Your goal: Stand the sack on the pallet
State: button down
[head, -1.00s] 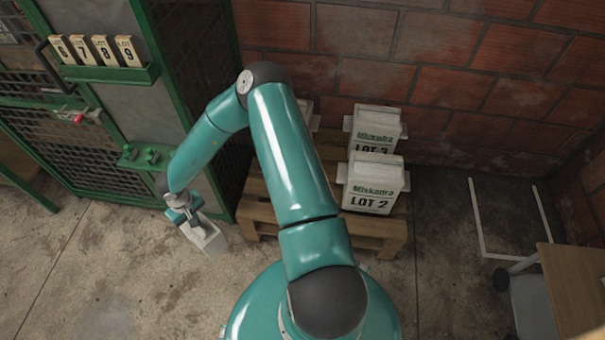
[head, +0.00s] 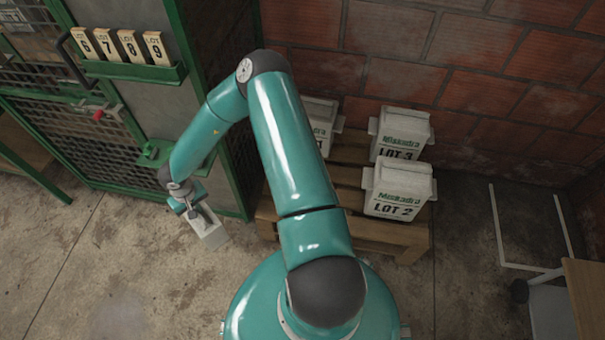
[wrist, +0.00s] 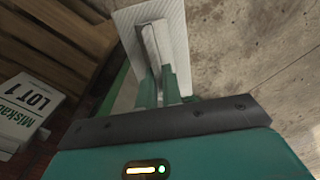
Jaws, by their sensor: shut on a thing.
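The wooden pallet (head: 402,246) stands against the brick wall. On it stand a LOT 2 sack (head: 398,190) at the front right, a LOT 3 sack (head: 402,134) behind it, and a LOT 1 sack (head: 322,118) at the back left, partly hidden by my arm. My arm hides the pallet's front left.
A green-framed mesh cage (head: 75,140) stands on the left, with a rack of LOT 6 to 9 tags (head: 125,68) and a green bracket (head: 170,155) near my wrist. At right are white floor lines (head: 500,235) and a wooden table (head: 585,290).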

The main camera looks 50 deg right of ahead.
jog(key=s+d+n, duration=0.6)
jog(key=d+n, duration=0.1)
jog(key=d, duration=0.5)
jog(key=s+d+n, duration=0.7)
jog(key=d, duration=0.4)
jog(key=s+d+n, duration=0.6)
jog(key=d+n, duration=0.1)
jog(key=d, duration=0.5)
jog(key=w+d+f, duration=0.2)
jog(key=w+f, duration=1.1)
jog(key=f, duration=0.1)
jog(key=shift+w+d, duration=0.25)
jog(key=shift+w, duration=0.1)
